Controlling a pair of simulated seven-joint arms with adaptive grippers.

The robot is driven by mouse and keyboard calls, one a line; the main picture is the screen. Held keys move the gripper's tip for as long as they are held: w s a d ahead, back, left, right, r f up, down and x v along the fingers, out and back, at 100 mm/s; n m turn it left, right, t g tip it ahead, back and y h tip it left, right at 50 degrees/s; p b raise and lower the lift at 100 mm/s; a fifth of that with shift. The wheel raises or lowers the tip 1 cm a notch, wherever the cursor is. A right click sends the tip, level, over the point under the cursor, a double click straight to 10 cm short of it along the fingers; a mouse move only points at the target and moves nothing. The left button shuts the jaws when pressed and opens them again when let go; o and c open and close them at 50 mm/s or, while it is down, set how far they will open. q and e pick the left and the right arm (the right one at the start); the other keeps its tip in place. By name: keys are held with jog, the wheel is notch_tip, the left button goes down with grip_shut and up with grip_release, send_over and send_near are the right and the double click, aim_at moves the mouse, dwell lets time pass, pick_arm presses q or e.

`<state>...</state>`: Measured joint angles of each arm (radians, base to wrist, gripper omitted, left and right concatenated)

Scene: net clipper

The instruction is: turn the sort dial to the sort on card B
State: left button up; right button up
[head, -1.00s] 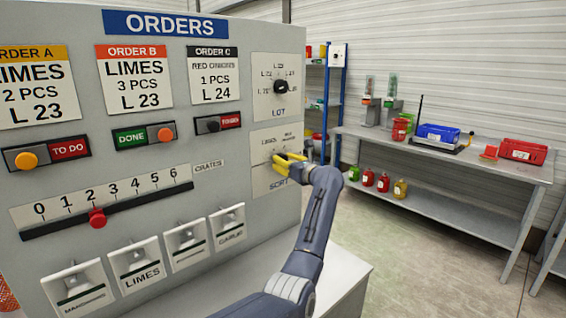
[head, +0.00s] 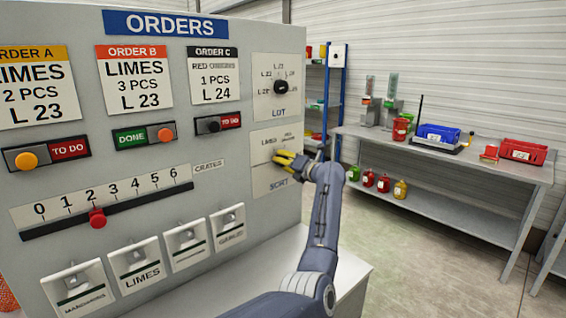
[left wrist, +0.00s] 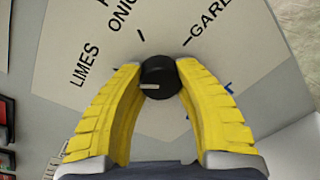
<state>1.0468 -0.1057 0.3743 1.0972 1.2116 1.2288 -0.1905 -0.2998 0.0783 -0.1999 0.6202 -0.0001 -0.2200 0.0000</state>
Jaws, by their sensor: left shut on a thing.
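The sort dial is a black round knob (left wrist: 158,75) with a white pointer line, on the sort plate (head: 265,178) of the orders panel. In the left wrist view the pointer points left, towards the LIMES side; the word LIMES (left wrist: 84,64) is at upper left. My left gripper (head: 288,160) is at the dial, its yellow fingers (left wrist: 158,85) on either side of the knob and shut on it. In the head view the gripper hides the knob. Card B (head: 135,80) reads LIMES, 3 PCS, L 23. My right gripper is not in view.
The lot dial (head: 281,87) is just above the sort plate. Left of it are the to-do and done switches, a crates slider (head: 97,218) and several sort flaps below. A workbench (head: 450,160) with bins stands at the right.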

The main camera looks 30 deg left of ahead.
pick_arm(q)
jog(key=shift+a+m, duration=0.1)
jog(key=shift+m, duration=0.2)
dwell(0.4)
jog(key=o, duration=1.3)
jog(key=shift+o, duration=0.2)
jog(key=f+v, duration=0.1)
jog(key=v, duration=1.1)
jog(key=shift+r, duration=0.45)
